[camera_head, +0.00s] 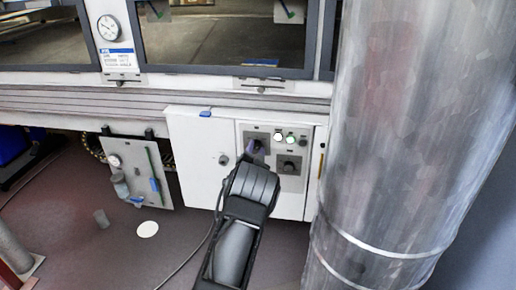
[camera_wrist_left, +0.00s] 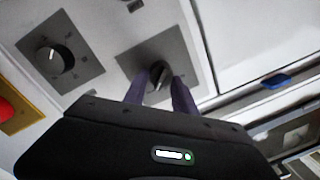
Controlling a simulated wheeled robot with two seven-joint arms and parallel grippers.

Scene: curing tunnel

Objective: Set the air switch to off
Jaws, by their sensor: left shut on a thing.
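A control panel (camera_head: 267,131) on a white cabinet carries two black rotary switches on grey plates. My left gripper (camera_head: 250,150) reaches up to the left rotary switch (camera_head: 260,145) and hides part of it. In the left wrist view the two purple-grey fingers of my left gripper (camera_wrist_left: 159,92) are shut around this switch's knob (camera_wrist_left: 157,73), one on each side. The other rotary switch (camera_head: 289,166) is lower right on the panel and free; it also shows in the left wrist view (camera_wrist_left: 55,60). Labels are too small to read. My right gripper is not in view.
A red button (camera_wrist_left: 6,110) on yellow is at the left wrist view's edge. A large metal duct (camera_head: 400,130) stands close on the right. A gauge panel (camera_head: 138,165) hangs at left.

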